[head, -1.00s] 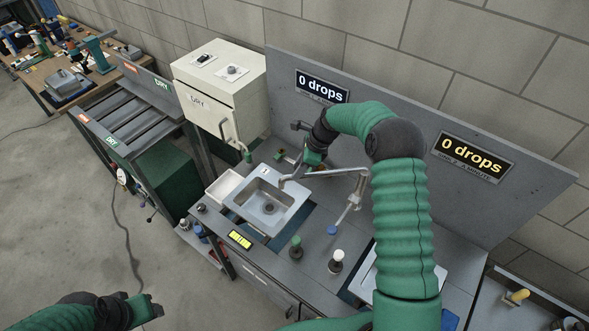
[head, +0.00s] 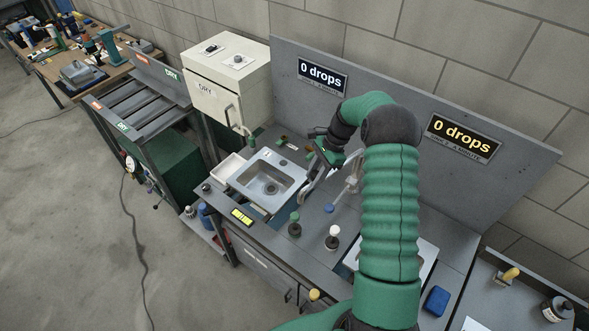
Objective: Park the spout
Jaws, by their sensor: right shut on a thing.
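The grey metal spout (head: 313,186) shows on the bench just right of the left sink basin (head: 285,186). Its end hangs over the bench top between the two basins, clear of the left basin's opening. My right gripper (head: 326,158) is shut on the spout from behind; the fingers are partly hidden. The right basin (head: 428,258) is mostly hidden behind my right arm. My left gripper is out of view.
A green-topped knob (head: 294,229) and a white-topped knob (head: 333,232) stand on the front bench. A blue sponge-like block (head: 436,300) lies at the right. A cream cabinet (head: 232,95) stands left; the backboard (head: 400,100) closes the rear.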

